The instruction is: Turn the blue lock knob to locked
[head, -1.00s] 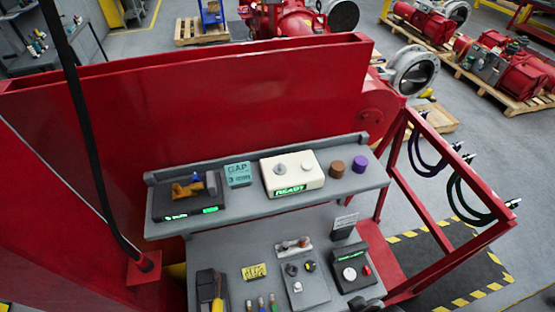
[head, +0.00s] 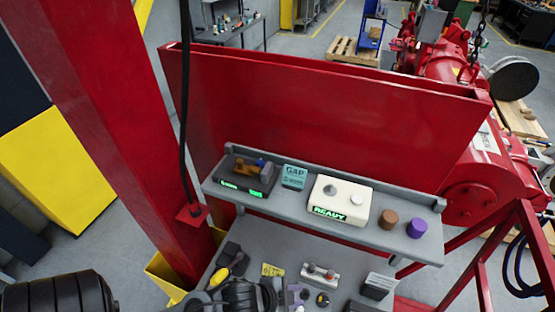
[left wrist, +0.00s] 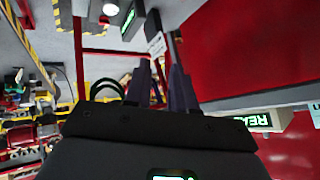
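A small blue part, which looks like the lock knob (head: 261,163), sits beside a brass-coloured piece on a black unit (head: 232,184) with green displays, at the shelf's left end in the head view. I cannot read its setting. My left gripper (head: 292,296) is low over the lower panel at the bottom of the head view, apart from the blue part and partly cut off. In the left wrist view its two dark purple fingers (left wrist: 161,78) stand a little apart, with nothing clearly held between them. My right gripper is out of view.
The grey shelf (head: 310,207) also bears a teal GAP block (head: 294,177), a white READY box (head: 341,199), a brown knob (head: 388,219) and a purple knob (head: 416,228). A red wall (head: 320,120) stands behind. A black cable (head: 185,110) hangs at the left.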

